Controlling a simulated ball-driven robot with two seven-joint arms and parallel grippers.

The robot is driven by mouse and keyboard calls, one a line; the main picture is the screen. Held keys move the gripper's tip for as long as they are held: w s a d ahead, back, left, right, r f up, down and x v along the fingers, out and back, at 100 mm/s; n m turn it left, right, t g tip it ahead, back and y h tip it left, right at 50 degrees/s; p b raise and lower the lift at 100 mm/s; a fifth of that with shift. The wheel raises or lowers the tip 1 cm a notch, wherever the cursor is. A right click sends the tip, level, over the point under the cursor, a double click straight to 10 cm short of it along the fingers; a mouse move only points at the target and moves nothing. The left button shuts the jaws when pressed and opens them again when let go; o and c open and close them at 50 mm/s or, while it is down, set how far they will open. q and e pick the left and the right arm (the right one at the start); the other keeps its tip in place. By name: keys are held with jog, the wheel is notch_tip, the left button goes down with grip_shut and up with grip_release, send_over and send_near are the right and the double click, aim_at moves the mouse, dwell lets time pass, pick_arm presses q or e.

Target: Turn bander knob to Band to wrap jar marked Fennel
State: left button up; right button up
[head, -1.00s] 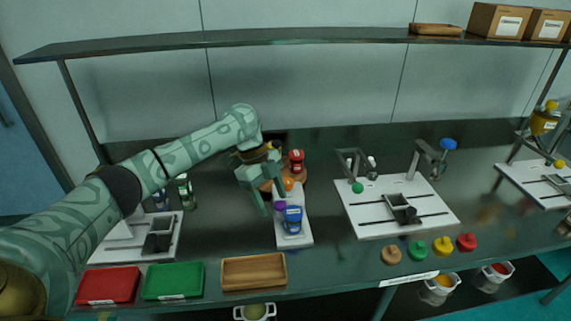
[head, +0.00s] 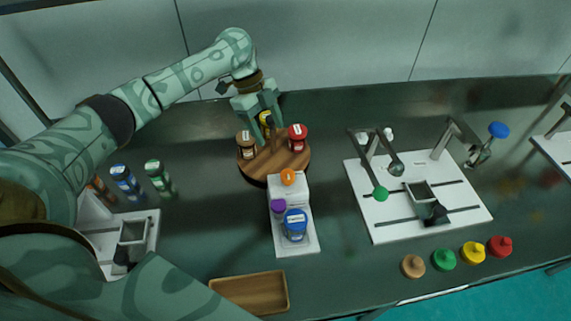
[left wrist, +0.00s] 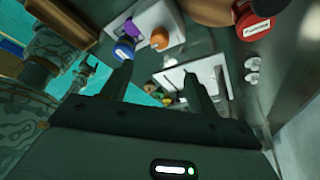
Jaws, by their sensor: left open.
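The white bander (head: 310,241) stands mid-counter with an orange knob (head: 288,177), a purple knob (head: 278,206) and a blue-lidded jar (head: 294,224) on it. Behind it, a round wooden turntable (head: 268,167) carries a brown jar (head: 246,146), a yellow-lidded jar (head: 266,118) and a red-lidded jar (head: 298,137). In the left wrist view the red lid (left wrist: 254,28) has a label that seems to read Fennel. My left gripper (head: 264,122) is open and empty over the turntable, behind the bander; its fingers also show in the left wrist view (left wrist: 156,84). My right gripper is out of view.
A white station with metal arms (head: 440,217) stands right of the bander. A wooden tray (head: 250,291) lies in front. Blue (head: 125,182) and green (head: 158,178) jars stand at left.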

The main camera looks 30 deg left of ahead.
aim_at(287, 173)
pick_arm(q)
jog(key=b+x, duration=0.3)
jog(key=x, duration=1.1)
jog(key=shift+f+b, duration=0.25)
jog(key=shift+b, duration=0.1)
jog(key=shift+s, duration=0.1)
jog(key=c, duration=1)
